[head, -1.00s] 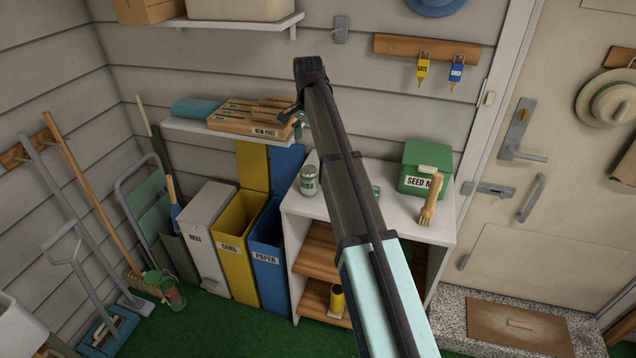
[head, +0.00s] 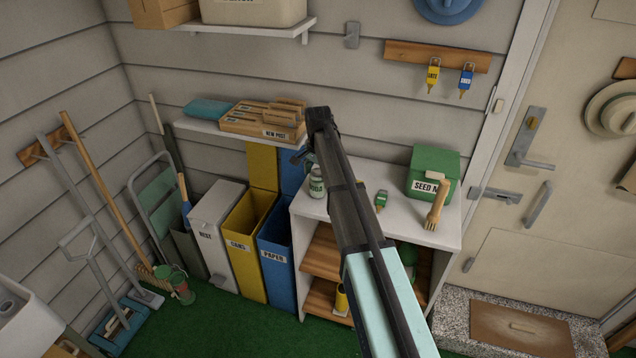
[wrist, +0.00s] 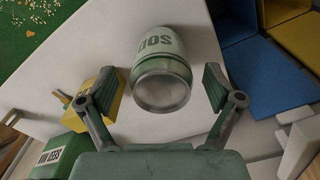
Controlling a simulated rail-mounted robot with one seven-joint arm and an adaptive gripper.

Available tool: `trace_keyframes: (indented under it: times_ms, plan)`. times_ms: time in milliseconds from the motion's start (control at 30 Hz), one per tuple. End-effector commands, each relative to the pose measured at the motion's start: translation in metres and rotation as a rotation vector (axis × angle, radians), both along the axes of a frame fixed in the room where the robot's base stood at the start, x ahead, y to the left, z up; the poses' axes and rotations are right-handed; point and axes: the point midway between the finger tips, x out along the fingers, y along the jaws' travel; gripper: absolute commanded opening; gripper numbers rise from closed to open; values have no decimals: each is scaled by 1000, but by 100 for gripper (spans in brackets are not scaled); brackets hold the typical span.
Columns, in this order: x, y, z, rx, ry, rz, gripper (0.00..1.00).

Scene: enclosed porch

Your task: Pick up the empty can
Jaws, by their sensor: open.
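The can (head: 317,184) is green and white with lettering on its label. It stands on the white top of the low cabinet (head: 398,214), near its left end, partly hidden by my arm in the head view. In the wrist view the can (wrist: 161,62) lies ahead of and between the finger pads, with clear gaps at both sides. My gripper (wrist: 160,86) is open and empty. In the head view my gripper (head: 304,156) is just above the can and mostly hidden by my arm.
A green seed box (head: 434,172), a wooden-handled hand tool (head: 437,205) and a small green item (head: 381,200) sit on the cabinet's right part. A wall shelf (head: 225,133) with a wooden post tray is close at left. Yellow cans bin (head: 240,243) and blue paper bin (head: 275,255) stand below.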

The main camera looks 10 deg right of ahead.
Motion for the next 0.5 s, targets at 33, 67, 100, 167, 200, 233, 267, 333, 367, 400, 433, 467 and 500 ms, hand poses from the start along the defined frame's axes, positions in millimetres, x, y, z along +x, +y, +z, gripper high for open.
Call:
trace_keyframes:
  times_ms: [33,67,100,167,200,233,267,333,367,400,433,467,500]
  plan:
    - [0,1,-4,0,4,0,91]
    - [0,1,-7,0,4,0,91]
    - [0,1,-12,0,4,0,91]
    - [0,1,-21,0,4,0,91]
    - [0,1,-26,0,4,0,91]
    - [0,1,-29,0,2,0,91]
    - [0,1,-32,0,2,0,91]
    - [0,1,-36,0,1,0,91]
    - [0,1,-37,0,1,0,91]
    - [1,1,-38,0,1,0,91]
    - [1,1,-38,-1,1,0,91]
    - [1,1,-38,-1,1,0,91]
    - [1,1,-38,-1,1,0,91]
